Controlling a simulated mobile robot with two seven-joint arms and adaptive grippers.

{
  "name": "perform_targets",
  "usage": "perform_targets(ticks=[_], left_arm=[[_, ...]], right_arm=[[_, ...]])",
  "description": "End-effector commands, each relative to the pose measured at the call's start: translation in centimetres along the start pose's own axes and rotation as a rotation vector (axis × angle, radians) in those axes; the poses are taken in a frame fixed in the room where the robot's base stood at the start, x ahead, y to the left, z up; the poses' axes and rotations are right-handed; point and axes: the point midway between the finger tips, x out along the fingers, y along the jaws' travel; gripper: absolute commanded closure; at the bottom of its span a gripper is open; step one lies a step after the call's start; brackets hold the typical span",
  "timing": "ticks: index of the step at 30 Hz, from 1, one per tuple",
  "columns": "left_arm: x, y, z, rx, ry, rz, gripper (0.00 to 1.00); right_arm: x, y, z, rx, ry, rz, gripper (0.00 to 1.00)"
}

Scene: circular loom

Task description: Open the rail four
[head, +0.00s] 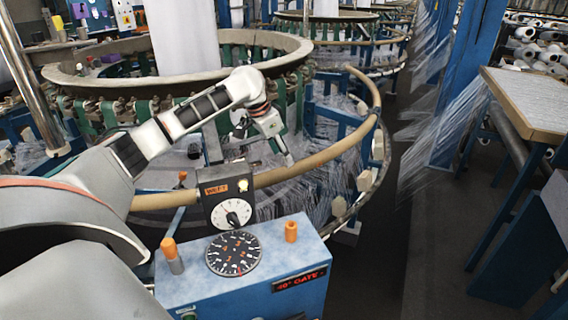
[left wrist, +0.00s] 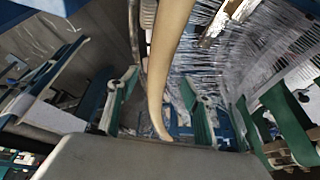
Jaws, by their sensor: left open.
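A tan curved rail (head: 305,160) runs around the front of the near circular loom (head: 180,80). No number shows on it, so I cannot tell whether it is rail four. My left gripper (head: 284,150) is above and behind the rail, pointing down, close to it. In the left wrist view the rail (left wrist: 166,50) runs lengthwise in the picture between the two spread green fingers of my left gripper (left wrist: 160,80). The fingers are open; I see no grip on the rail. My right gripper is not in view.
A blue control box (head: 245,285) with a round black dial (head: 234,254), orange knobs and a red-lit display stands in front of the rail. A blue post (head: 465,90) and tan-topped table (head: 530,100) stand right. The dark aisle floor is clear.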

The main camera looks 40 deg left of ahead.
Motion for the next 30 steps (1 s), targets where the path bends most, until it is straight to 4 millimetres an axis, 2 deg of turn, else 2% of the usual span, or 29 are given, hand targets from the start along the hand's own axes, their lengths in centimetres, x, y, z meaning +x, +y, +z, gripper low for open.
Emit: perform_targets(ticks=[5,12,18,22,30], left_arm=[[1.0,0.1,0.0,0.001,-0.001,0.002,0.51],[4.7,0.1,0.1,-0.001,-0.002,0.002,0.51],[7.1,0.1,0.1,-0.001,-0.001,0.002,0.51],[7.8,0.0,0.0,0.0,-0.001,0.0,0.51],[7.8,0.0,0.0,0.001,0.0,0.0,0.51]], right_arm=[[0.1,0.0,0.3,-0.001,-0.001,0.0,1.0],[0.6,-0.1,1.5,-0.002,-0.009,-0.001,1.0],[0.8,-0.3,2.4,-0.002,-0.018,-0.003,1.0],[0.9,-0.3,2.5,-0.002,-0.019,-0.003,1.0],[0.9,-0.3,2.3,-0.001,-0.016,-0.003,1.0]])
